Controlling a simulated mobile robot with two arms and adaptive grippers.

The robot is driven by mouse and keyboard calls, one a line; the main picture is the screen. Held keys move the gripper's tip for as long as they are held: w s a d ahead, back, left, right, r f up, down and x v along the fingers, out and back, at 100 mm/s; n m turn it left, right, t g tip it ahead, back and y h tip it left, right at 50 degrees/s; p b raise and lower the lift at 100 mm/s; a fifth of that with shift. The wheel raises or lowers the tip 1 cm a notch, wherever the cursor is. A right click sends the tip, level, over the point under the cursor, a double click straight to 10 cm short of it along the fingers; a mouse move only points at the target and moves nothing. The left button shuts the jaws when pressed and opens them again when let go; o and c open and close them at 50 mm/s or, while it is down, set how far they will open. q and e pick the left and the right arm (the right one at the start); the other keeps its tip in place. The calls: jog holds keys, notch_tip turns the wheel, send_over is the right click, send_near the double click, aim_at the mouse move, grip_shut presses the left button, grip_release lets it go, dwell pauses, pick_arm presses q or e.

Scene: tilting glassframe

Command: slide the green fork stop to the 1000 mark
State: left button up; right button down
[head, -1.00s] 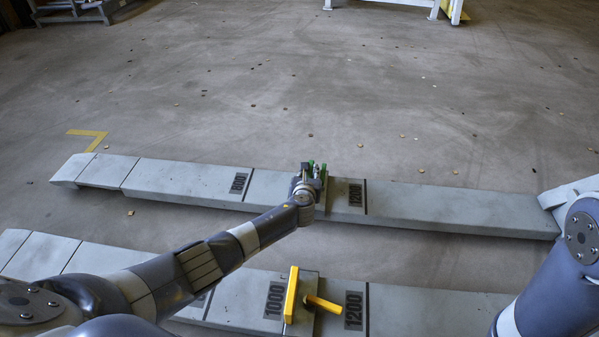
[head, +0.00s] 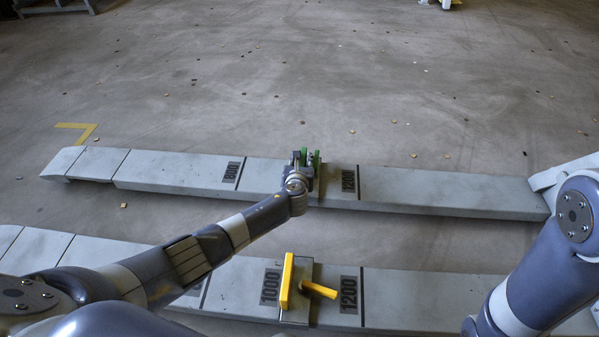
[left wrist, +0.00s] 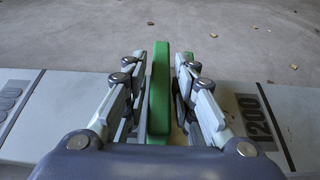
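The green fork stop (head: 317,157) sits on the far grey fork between the 800 and 1200 marks. My left gripper (head: 304,158) is over it and hides part of it. In the left wrist view, its upright green plate (left wrist: 159,92) stands between the fingers of my left gripper (left wrist: 161,75). Narrow gaps show on both sides of the plate, so the gripper looks open around it. A second green part (left wrist: 182,97) shows beside the right finger. The 1000 mark on this fork is hidden. My right arm shows at the right edge; its gripper is out of view.
The near grey fork (head: 420,296) carries a yellow fork stop (head: 288,282) between its 1000 mark (head: 270,287) and 1200 mark (head: 349,294). A pale frame part (head: 560,178) stands at the right end of the far fork. Open concrete floor lies beyond.

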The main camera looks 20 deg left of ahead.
pick_arm(q)
jog(key=v, duration=1)
jog(key=shift+s+r, duration=0.15)
jog(key=shift+s, duration=0.2)
